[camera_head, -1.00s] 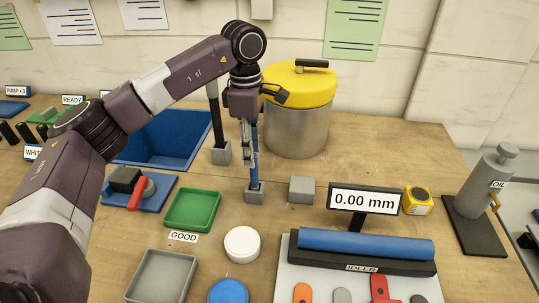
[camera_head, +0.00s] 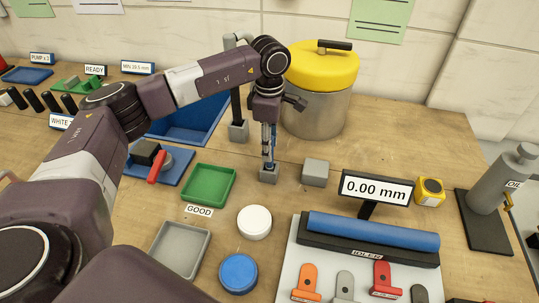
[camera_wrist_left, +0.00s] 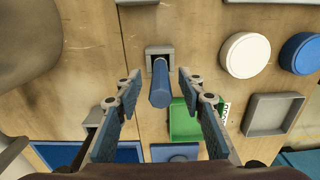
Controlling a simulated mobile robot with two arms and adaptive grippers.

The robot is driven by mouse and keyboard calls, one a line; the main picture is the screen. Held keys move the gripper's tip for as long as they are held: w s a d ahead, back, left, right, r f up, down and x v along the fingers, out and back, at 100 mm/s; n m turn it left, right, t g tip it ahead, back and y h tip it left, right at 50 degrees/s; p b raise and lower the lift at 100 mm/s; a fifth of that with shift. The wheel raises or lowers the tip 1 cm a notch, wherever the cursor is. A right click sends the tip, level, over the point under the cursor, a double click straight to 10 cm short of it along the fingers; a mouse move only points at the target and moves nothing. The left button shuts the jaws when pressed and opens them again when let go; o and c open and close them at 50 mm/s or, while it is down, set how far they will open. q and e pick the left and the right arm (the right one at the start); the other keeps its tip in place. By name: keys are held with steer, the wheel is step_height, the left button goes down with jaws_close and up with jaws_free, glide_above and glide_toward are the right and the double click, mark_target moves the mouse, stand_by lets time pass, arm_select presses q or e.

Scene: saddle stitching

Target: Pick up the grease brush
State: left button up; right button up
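The grease brush appears to be the upright blue-handled tool (camera_head: 271,160) standing in a small grey holder (camera_head: 269,175) on the wooden bench. In the left wrist view its blue handle (camera_wrist_left: 160,88) points up toward the camera, above the grey holder (camera_wrist_left: 158,54). My left gripper (camera_head: 269,140) is directly over the holder, pointing down. In the left wrist view the left gripper (camera_wrist_left: 159,76) is open, with one finger on each side of the handle and gaps between. The brush's lower end is hidden in the holder. My right gripper is not in view.
A black post in a grey holder (camera_head: 238,131) and a yellow-lidded pot (camera_head: 318,110) stand close behind. A grey block (camera_head: 315,172) is to the right, a green tray (camera_head: 208,185) to the left. A display (camera_head: 376,188) and blue roller (camera_head: 373,231) are farther right.

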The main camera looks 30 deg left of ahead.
arm_select(q)
jaws_close()
steer(key=shift+r, duration=0.15)
